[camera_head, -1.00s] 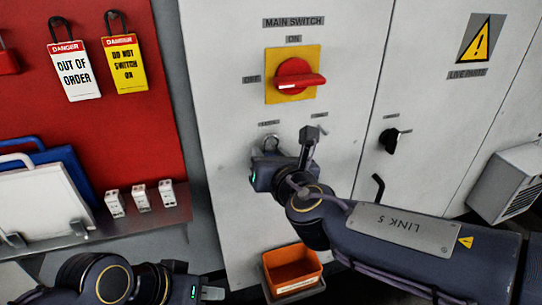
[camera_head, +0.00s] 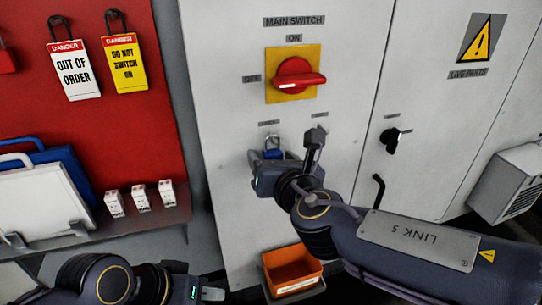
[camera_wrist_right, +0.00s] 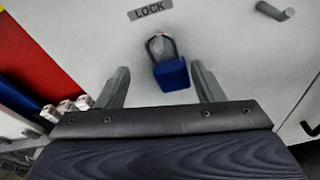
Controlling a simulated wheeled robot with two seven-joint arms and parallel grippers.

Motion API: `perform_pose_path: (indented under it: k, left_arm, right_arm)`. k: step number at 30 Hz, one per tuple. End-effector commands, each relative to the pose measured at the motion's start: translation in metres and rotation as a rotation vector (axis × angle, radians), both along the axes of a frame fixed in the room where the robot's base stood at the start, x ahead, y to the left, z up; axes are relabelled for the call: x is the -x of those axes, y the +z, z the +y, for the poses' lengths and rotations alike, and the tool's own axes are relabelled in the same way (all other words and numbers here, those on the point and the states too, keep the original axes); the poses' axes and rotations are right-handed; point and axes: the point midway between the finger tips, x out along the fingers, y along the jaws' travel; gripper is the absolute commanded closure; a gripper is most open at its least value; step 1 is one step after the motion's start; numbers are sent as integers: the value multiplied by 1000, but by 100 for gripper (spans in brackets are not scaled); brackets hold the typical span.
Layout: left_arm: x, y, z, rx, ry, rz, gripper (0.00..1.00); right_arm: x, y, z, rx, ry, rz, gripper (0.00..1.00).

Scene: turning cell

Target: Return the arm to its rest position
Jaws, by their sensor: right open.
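My right gripper (camera_wrist_right: 163,88) is open, its two fingers apart with nothing between them in its grasp. A blue padlock (camera_wrist_right: 171,74) hangs by its grey shackle on the cabinet front under the LOCK label, beyond the fingertips and apart from them. In the head view my right gripper (camera_head: 268,172) is just below the padlock (camera_head: 272,154) and partly covers it; its fingertips are hard to make out. My left gripper (camera_head: 212,294) is low at the bottom edge of the head view, away from the cabinet's controls; its finger opening is too small to judge.
The grey cabinet (camera_head: 235,215) carries a red main switch (camera_head: 293,76) on a yellow plate, with its handle sideways, and a black door handle (camera_head: 390,140). An orange bin (camera_head: 291,268) is below my right arm. Danger tags (camera_head: 75,70) hang on the red board at left, above a shelf.

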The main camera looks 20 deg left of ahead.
Motion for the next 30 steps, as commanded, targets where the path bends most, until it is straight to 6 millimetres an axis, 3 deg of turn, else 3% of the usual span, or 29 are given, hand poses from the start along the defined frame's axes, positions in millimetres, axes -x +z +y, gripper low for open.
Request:
perform_pose_path:
  k: [9, 14, 17, 20, 23, 27, 30]
  left_arm:
    - [0, -4, 0, 0, 0, 0, 64]
    - [0, -5, 0, 0, 0, 0, 64]
    - [0, -5, 0, 0, 0, 0, 64]
    - [0, -5, 0, 0, 0, 0, 64]
    - [0, -5, 0, 0, 0, 0, 64]
    - [0, -5, 0, 0, 0, 0, 64]
    - [0, -5, 0, 0, 0, 0, 64]
  right_arm:
    - [42, 11, -29, -2, -1, -3, 39]
    - [43, 11, -48, -37, -47, 37, 39]
    - [31, 4, -88, -149, -180, 148, 39]
    - [20, -12, -153, -355, -405, 324, 39]
    - [23, -38, -226, -632, -684, 521, 39]
    - [62, -85, -316, -1116, -1116, 787, 39]
    - [108, -121, -355, -1529, -1430, 960, 39]
